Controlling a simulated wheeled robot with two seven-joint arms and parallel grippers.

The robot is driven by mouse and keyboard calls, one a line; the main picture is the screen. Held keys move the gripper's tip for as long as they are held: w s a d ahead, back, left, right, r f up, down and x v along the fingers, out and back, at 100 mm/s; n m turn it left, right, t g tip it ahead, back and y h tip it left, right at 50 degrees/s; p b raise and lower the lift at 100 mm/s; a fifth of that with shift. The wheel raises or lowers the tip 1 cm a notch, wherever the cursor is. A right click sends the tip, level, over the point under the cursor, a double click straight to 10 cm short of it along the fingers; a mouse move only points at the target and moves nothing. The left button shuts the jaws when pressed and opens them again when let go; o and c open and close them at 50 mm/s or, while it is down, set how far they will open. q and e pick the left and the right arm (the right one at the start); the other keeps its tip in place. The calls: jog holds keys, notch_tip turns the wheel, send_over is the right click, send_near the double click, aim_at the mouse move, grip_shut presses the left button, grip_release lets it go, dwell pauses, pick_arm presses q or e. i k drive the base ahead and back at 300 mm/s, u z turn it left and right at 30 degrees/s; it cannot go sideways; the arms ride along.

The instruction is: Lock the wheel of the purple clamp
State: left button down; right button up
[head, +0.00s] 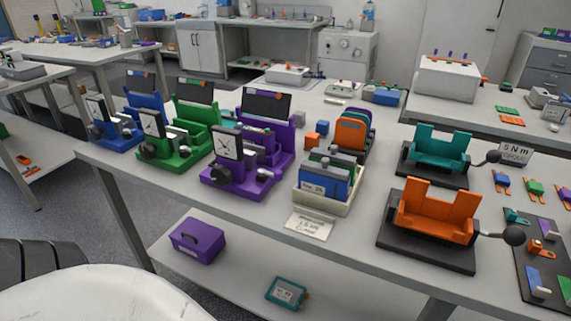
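The purple clamp (240,185) stands near the front edge of the table, to the right of a green clamp and a blue clamp. It has an upright black-framed dial (228,143) at its front. I cannot tell from here whether the wheel is locked. Neither of my grippers is in view.
The green clamp (155,152) and blue clamp (110,138) stand close on the left. A cream tray (335,203) with a blue block stands right, behind a paper label (310,227). Orange (437,212) and teal (441,148) fixtures with ball-ended levers stand further right. A purple box (197,240) sits on the lower shelf.

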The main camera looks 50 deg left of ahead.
aim_at(277, 175)
jog(key=k, duration=0.65)
jog(key=u, duration=0.8)
jog(key=i, duration=0.5)
jog(key=z, duration=0.05)
